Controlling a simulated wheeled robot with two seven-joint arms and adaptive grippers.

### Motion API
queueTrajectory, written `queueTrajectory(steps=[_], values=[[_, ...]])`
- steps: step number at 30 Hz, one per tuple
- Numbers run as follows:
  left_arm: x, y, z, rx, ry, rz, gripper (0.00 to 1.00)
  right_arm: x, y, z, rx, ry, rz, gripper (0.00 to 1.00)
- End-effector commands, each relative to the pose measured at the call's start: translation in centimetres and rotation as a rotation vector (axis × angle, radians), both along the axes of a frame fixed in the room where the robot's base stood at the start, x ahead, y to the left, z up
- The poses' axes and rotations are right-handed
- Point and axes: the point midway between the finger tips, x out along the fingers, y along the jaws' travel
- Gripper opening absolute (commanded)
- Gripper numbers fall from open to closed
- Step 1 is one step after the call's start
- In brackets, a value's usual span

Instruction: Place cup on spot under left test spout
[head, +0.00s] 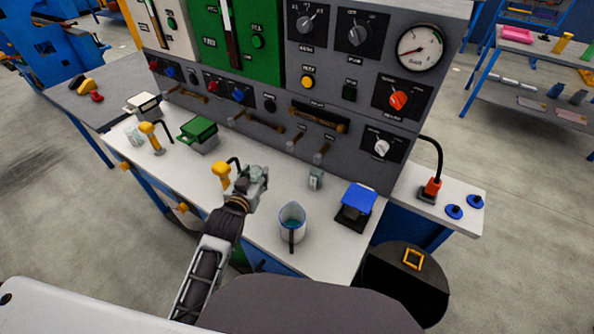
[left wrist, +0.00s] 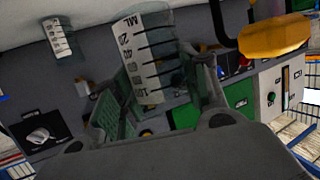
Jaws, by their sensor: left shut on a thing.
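My left gripper (head: 256,180) is shut on a clear measuring cup and holds it over the white worktop (head: 185,180) in front of the panel. In the left wrist view the held cup (left wrist: 150,60) shows its white ML scale between the fingers, tilted in the picture. In the head view the gripper largely hides it. A second small clear cup (head: 316,178) stands on the worktop to the right; it also shows in the left wrist view (left wrist: 62,38). I cannot clearly pick out the left test spout or the spot under it. My right gripper is not in view.
A yellow-headed fixture with a black hose (head: 221,174) is close left of the gripper. A green-topped box (head: 199,132) is at the left. The grey panel (head: 345,165) rises behind.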

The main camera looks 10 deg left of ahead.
Motion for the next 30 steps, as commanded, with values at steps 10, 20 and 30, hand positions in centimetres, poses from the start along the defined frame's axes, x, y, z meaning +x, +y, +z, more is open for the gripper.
queueTrajectory(steps=[10,20,30], values=[[0.0,0.0,0.0,0.0,0.0,0.0,0.17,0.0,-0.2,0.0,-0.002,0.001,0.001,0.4],[0.0,-0.3,-0.5,0.004,-0.004,-0.032,0.17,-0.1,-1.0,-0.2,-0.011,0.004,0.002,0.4],[0.0,-1.1,-2.2,0.009,-0.013,-0.141,0.17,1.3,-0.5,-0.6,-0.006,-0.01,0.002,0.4]])
